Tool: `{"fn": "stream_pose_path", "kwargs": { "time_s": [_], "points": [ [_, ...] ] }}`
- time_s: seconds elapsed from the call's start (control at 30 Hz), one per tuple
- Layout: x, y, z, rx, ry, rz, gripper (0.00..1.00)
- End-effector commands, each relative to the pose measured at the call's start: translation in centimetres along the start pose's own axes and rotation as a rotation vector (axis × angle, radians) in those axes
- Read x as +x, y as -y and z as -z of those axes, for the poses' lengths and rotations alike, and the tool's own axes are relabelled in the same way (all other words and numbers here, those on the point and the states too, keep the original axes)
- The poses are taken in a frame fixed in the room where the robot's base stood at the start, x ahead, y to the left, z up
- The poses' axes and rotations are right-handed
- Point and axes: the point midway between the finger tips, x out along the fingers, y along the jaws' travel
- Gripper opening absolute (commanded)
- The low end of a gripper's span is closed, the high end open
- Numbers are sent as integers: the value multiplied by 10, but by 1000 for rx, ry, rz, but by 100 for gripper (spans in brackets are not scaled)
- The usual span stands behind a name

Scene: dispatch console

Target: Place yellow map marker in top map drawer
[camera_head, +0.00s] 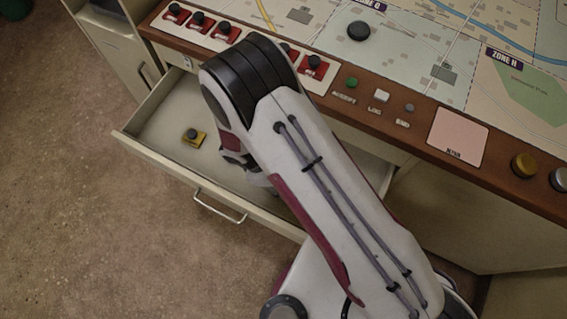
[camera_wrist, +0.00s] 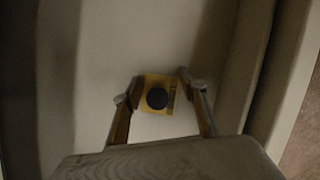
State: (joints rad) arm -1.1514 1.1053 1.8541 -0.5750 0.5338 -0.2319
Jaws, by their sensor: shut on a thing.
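The top map drawer (camera_head: 160,152) stands pulled open below the console's edge. A yellow map marker (camera_head: 194,137) with a dark round knob lies on its floor, with no fingers around it in the head view. In the wrist view, my gripper (camera_wrist: 159,86) is shut on a yellow map marker (camera_wrist: 150,108) with a dark knob, one finger on each side. The pale drawer floor is behind it. In the head view my arm hides the fingers and this marker, which appears separate from the one lying in the drawer. Its height above the floor is unclear.
The console's wooden edge (camera_head: 439,125) runs above the drawer, with several red markers (camera_head: 225,32) with dark knobs on the panel. A large map (camera_head: 440,40) covers the top. The drawer handle (camera_head: 219,208) faces the open floor. The drawer's left part has free room.

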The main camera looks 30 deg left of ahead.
Motion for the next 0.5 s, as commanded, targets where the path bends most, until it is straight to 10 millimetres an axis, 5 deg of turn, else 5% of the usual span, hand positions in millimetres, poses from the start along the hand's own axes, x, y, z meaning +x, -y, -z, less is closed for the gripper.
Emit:
{"fn": "stream_pose_path", "kwargs": {
  "time_s": [0.17,0.2,0.27,0.5],
  "points": [
    [2,0,1,0,0,0,8],
    [2,0,1,0,0,0,44],
    [2,0,1,0,0,0,59],
    [2,0,1,0,0,0,59]
  ]
}}
